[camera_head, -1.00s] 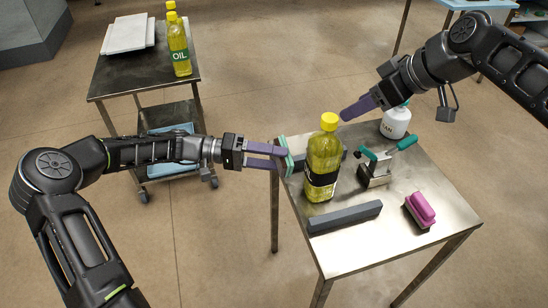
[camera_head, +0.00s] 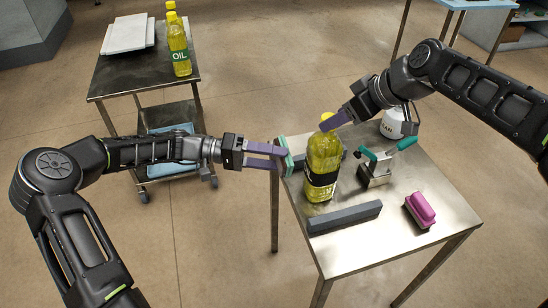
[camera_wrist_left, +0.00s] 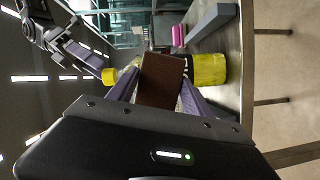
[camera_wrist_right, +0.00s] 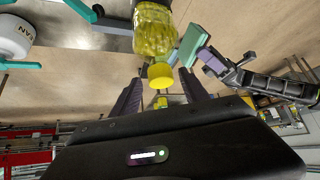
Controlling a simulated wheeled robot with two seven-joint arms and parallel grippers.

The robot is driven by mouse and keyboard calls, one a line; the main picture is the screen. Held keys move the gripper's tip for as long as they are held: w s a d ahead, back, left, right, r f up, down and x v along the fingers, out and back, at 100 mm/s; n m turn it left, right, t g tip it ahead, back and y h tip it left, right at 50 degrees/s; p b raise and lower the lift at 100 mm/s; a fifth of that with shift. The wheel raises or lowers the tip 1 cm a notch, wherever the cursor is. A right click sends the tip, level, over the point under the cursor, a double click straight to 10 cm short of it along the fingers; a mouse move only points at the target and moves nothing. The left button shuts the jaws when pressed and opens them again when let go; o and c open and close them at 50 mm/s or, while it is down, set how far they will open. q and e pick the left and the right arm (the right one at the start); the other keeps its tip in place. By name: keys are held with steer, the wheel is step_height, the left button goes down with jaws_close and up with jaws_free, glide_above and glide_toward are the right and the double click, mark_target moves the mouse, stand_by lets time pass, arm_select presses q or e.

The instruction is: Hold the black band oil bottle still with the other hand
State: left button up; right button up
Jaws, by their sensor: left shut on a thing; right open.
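The black band oil bottle (camera_head: 322,158) stands upright on the steel table, yellow with a yellow cap. My left gripper (camera_head: 281,157) is shut on a flat pad, green (camera_head: 286,163) in the head view and brown (camera_wrist_left: 162,82) in the left wrist view. The pad is upright just left of the bottle; I cannot tell whether they touch. My right gripper (camera_head: 330,122) is open at the height of the bottle's cap, partly hiding it. In the right wrist view the cap (camera_wrist_right: 161,75) shows between the open fingers, apart from them.
On the steel table (camera_head: 362,250) lie a dark grey bar (camera_head: 345,217), part of another behind the bottle, a metal tool with green handles (camera_head: 375,170), a pink brush (camera_head: 420,209) and a white container (camera_head: 393,124). A cart at left holds other oil bottles (camera_head: 180,50) and white boards (camera_head: 126,33).

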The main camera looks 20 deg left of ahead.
steer(key=shift+x, duration=1.45)
steer(key=shift+c, duration=0.4)
jaws_close()
